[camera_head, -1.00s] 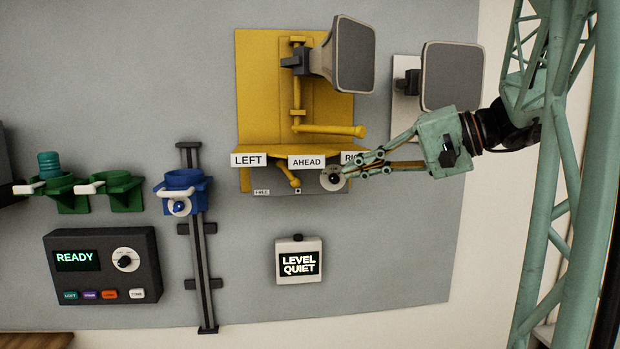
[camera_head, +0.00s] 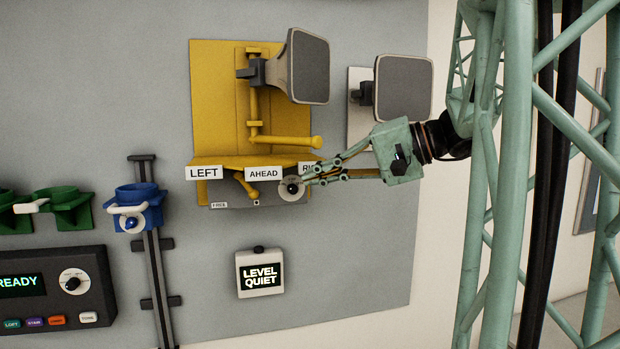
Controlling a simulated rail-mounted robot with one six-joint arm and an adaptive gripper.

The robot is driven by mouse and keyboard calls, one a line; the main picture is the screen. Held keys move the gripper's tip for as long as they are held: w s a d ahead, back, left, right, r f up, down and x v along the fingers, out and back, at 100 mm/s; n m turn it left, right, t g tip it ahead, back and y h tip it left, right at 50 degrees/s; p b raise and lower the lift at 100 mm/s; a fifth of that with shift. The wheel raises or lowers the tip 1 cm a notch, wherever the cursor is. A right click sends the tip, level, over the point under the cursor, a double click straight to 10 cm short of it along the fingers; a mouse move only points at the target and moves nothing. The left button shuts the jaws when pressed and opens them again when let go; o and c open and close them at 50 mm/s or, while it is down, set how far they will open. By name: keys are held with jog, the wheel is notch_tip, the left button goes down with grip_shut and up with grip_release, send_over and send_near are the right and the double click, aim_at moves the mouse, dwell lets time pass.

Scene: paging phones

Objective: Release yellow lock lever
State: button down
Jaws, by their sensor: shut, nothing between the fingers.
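The yellow lock lever (camera_head: 247,185) is a short angled lever sticking out below the yellow shelf, between the LEFT and AHEAD labels, above a grey plate marked FREE (camera_head: 219,205). My gripper (camera_head: 303,181) is shut and empty. Its fingertips are at a round pale knob with a dark centre (camera_head: 291,189), under the right label, to the right of the lever. I cannot tell whether they touch the knob. The yellow bracket (camera_head: 220,110) carries a grey horn (camera_head: 308,66) and a longer yellow handle (camera_head: 290,142).
A second grey horn (camera_head: 403,88) is at the right, above my gripper. A LEVEL QUIET box (camera_head: 260,273) is below. A blue holder (camera_head: 138,208) on a dark rail, green holders (camera_head: 66,209) and a READY console (camera_head: 55,288) are at the left.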

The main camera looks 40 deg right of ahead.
aim_at(258, 193)
jog(key=shift+p+x, duration=0.8)
jog(key=shift+x, duration=5.75)
